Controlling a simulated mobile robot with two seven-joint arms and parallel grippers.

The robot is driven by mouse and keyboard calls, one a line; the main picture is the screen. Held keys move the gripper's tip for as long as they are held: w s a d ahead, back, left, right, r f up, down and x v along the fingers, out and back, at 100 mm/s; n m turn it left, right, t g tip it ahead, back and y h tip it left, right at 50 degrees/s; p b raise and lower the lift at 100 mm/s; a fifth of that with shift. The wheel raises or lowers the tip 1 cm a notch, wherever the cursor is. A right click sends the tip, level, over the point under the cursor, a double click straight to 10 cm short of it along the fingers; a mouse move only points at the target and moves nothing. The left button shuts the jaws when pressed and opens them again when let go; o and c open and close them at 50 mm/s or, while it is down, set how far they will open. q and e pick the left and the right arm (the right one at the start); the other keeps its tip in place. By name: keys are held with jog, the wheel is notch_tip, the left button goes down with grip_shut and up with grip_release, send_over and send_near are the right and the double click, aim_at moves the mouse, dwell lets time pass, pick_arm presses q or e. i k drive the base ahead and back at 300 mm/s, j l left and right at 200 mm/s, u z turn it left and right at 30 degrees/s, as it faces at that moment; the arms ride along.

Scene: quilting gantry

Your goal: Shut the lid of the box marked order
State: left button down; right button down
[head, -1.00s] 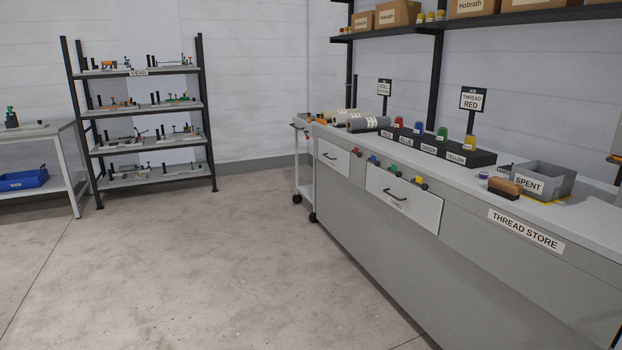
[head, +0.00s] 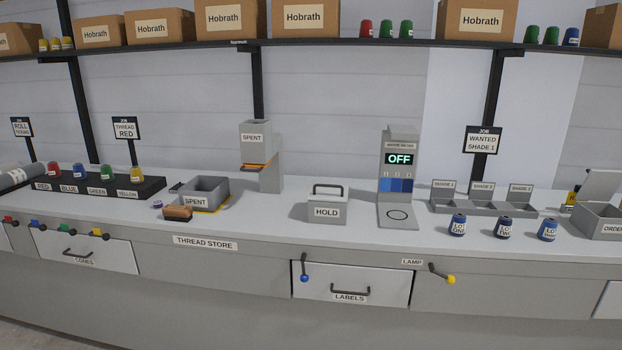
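The box marked ORDER (head: 598,220) stands on the counter at the far right of the head view, partly cut off by the picture edge. It is a grey open-topped box. Its lid (head: 602,185) stands raised at the back, so the box is open. Neither of my grippers shows in the head view.
A grey HOLD box (head: 327,206) with a handle stands mid-counter. A yellow-knobbed lamp lever (head: 442,274) sticks out from the counter front.

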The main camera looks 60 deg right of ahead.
aim_at(600, 185)
jog(key=z, duration=3.45)
jog(key=i+l+u, duration=0.1)
jog(key=u, duration=0.65)
jog(key=i+l+u, duration=0.3)
jog(key=l+u, duration=0.15)
jog(key=i+l+u, duration=0.2)
jog(key=l, duration=0.15)
jog(key=i+l+u, duration=0.1)
jog(key=l, duration=0.35)
jog(key=i+l+u, duration=0.15)
jog(key=l, duration=0.3)
jog(key=i+l, duration=0.1)
jog(key=l, duration=0.4)
jog(key=i+l, duration=0.1)
jog(key=l, duration=0.9)
jog(key=i+j+u, duration=0.05)
jog(key=i, duration=0.05)
